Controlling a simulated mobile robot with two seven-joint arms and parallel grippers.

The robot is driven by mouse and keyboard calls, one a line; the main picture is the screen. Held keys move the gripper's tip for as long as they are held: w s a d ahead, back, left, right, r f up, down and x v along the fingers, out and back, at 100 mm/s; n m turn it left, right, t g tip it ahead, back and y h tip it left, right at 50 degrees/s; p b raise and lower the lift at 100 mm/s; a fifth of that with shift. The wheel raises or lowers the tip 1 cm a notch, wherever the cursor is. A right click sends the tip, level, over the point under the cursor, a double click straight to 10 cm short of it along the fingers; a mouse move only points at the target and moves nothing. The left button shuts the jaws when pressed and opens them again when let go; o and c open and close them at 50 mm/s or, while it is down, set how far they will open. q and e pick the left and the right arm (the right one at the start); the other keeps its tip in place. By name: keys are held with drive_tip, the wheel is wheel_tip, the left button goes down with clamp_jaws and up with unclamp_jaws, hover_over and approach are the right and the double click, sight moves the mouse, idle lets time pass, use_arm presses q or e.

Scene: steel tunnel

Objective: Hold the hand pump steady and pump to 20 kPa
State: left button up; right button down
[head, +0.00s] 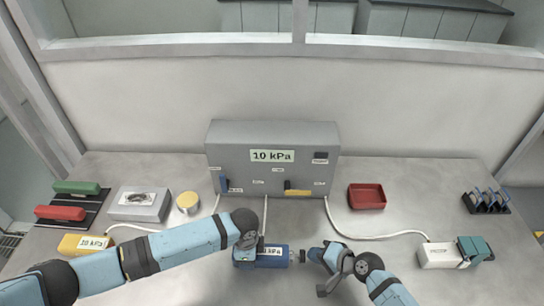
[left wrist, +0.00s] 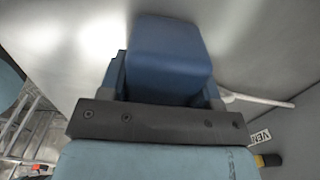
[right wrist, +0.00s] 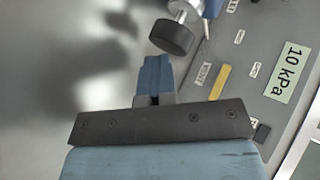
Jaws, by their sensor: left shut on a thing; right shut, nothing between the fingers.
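The blue hand pump (head: 272,259) lies on the steel bench in front of the grey console. Its body fills the space between my left gripper's fingers (left wrist: 163,88) in the left wrist view. In the head view my left wrist covers part of the pump and its kPa label. The pump's black plunger knob (right wrist: 172,37) sits on a short steel rod in the right wrist view. My right gripper (head: 312,254) is shut and empty, just right of the knob and apart from it. The console display (head: 272,156) reads 10 kPa.
The grey console (head: 225,139) has a yellow handle (head: 298,193) and a VENT label. A white hose (head: 345,232) runs to a white and teal device (head: 440,256) at right. A red tray (head: 367,196) stands behind. Green and red handles (head: 76,187) lie far left.

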drive_tip(key=shift+d, duration=1.3)
drive_tip(key=shift+d, duration=3.05)
use_arm(q)
drive_tip(key=o, duration=1.1)
